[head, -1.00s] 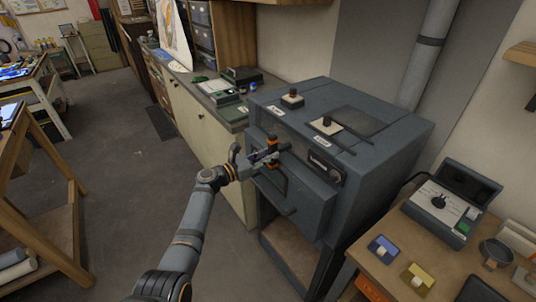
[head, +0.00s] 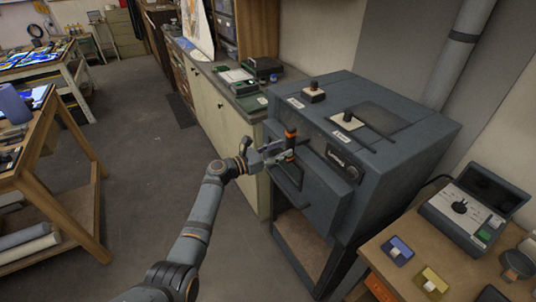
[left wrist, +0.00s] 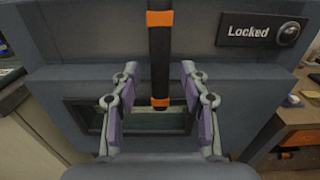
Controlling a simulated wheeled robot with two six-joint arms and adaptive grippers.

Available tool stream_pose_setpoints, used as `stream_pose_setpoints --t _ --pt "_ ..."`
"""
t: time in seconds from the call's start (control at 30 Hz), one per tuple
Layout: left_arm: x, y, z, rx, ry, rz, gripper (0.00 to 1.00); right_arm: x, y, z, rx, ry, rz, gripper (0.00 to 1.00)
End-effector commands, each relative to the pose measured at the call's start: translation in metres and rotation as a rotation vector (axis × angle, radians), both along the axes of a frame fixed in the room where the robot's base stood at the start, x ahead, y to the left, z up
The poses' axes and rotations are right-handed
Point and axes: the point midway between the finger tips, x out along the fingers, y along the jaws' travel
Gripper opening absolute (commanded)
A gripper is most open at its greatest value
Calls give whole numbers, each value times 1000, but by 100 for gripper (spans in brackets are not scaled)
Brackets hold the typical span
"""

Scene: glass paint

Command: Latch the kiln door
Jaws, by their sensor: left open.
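The kiln (head: 390,110) is a dark grey box on a stand in the head view, and its front door (head: 310,195) is shut against the body. The latch lever (head: 290,133) is a black upright bar with orange bands, also seen in the left wrist view (left wrist: 159,55). My left gripper (head: 277,154) is at the lever. In the left wrist view its two fingers (left wrist: 157,85) are spread, one on each side of the lever's lower end, with gaps on both sides. A sign beside the lever reads "Locked" (left wrist: 248,30). My right gripper is not in view.
A wooden table (head: 405,265) with a control box (head: 465,208) stands right of the kiln. A counter (head: 235,100) with small items adjoins it on the left. Below the lever is a dark window (left wrist: 130,115) in the door.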

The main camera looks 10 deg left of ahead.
Motion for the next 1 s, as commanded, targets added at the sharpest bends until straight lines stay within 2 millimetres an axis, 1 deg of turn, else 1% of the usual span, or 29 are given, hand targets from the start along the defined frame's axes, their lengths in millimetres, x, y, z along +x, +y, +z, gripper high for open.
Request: stream_pose_setpoints --t 0.03,0.2,0.3,0.4,0.57,0.93,1.0 --pt "-7 11 -2 4 0 3 45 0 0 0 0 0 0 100" --pt "-33 45 -2 4 2 1 45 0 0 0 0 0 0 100" --pt "-44 61 -1 4 2 0 45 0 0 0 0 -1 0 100" --pt "-52 72 -1 2 2 0 45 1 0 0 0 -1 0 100" --pt "-57 79 0 1 2 0 45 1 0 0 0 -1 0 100" --pt "-57 78 0 0 1 0 45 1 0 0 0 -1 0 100" --pt "-57 79 -6 13 3 5 45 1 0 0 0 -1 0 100"
